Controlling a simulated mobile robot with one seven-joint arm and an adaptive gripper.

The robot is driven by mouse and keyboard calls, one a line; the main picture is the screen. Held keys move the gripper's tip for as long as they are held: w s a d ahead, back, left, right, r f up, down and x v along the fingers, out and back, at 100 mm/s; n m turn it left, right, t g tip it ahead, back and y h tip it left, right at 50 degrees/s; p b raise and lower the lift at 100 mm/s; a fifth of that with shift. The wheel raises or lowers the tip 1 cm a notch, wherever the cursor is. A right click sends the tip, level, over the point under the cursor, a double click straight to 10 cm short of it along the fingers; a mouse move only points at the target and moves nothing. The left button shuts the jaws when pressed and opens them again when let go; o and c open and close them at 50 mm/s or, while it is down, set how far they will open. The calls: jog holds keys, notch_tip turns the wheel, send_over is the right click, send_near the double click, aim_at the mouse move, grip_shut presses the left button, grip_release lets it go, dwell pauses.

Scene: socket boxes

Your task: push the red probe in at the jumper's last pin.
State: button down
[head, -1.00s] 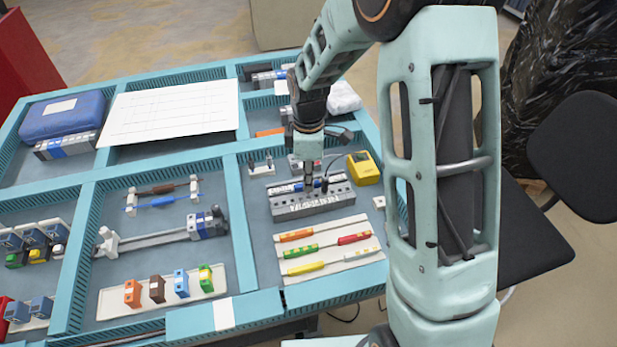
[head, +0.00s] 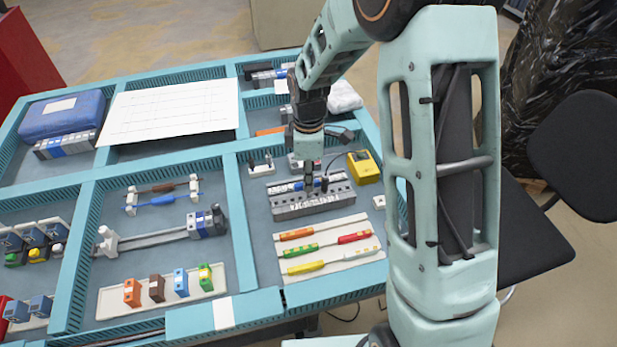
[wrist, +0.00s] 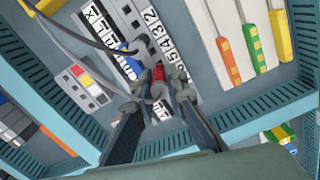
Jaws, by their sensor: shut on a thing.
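My gripper (head: 309,184) is over the grey terminal block (head: 318,205) in the head view. In the wrist view its fingers (wrist: 158,90) are closed on the red probe (wrist: 158,76), whose red body shows between the fingertips. The probe points at the numbered block (wrist: 156,36); its tip is hidden, so I cannot tell how deep it sits. A small blue piece (wrist: 131,64), perhaps the jumper, lies on the block beside the probe. A black probe (head: 325,183) stands at the block to the right of my gripper. The yellow meter (head: 363,168) is behind it.
A dark cable (wrist: 75,35) crosses the wrist view near the block. A pale board with coloured sticks (head: 328,246) lies in front of the block. Teal tray walls (head: 236,205) divide the table.

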jog(key=shift+f+b, duration=0.55)
jog(key=shift+f, duration=0.25)
jog(key=c, duration=1.5)
grip_release()
jog(key=shift+o, duration=0.2)
notch_tip(320, 180, up, 8)
jog(key=p, duration=0.5)
jog(key=shift+f, duration=0.2)
